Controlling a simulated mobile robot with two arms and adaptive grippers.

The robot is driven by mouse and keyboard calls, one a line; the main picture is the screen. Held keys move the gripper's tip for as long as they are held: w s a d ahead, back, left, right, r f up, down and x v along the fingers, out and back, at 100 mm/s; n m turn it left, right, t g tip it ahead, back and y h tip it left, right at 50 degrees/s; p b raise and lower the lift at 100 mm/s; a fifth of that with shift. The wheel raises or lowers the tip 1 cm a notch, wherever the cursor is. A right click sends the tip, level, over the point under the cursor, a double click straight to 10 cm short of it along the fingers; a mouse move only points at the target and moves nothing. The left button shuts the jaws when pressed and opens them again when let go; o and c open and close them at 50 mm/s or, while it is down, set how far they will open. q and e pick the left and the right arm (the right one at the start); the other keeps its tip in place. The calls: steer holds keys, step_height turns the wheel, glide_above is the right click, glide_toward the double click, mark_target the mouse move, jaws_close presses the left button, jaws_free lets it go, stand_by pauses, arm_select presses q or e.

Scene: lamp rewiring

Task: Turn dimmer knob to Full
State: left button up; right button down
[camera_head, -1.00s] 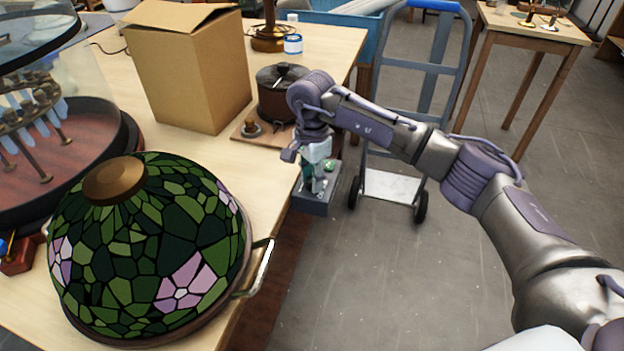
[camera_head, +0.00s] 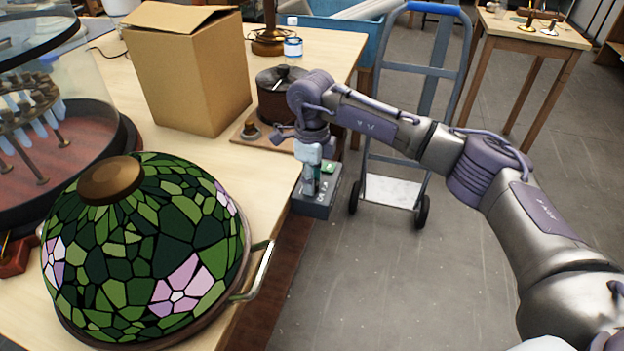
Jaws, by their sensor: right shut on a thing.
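The dimmer is a small grey box (camera_head: 317,207) at the right edge of the workbench. It has pale marks on its top and a green patch (camera_head: 329,167) at its far side. My right gripper (camera_head: 311,188) points down onto the top of the box and is shut on the dimmer knob. The fingers hide the knob, so I cannot read its setting. My left gripper is not in view.
A stained-glass lampshade (camera_head: 130,240) with a metal handle stands at the near bench edge. A cardboard box (camera_head: 190,75) and a dark round pot (camera_head: 275,100) stand behind. A hand truck (camera_head: 395,188) stands on the floor to the right.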

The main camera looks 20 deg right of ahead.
steer(key=m, duration=0.4)
steer(key=shift+m, duration=0.3)
steer(key=m, duration=0.4)
steer(key=shift+d+r+m, duration=0.1)
steer(key=shift+m, duration=0.2)
steer(key=m, duration=0.4)
steer(key=shift+m+p, duration=0.3)
steer(key=m, duration=0.3)
steer(key=shift+m, duration=0.3)
steer(key=m+p, duration=0.1)
steer(key=m, duration=0.3)
steer(key=m+p, duration=0.1)
steer(key=m, duration=0.3)
steer(key=shift+r, duration=0.1)
steer(key=m+p, duration=0.1)
steer(key=m, duration=0.2)
steer(key=shift+m+p, duration=1)
steer(key=shift+m, duration=1.2)
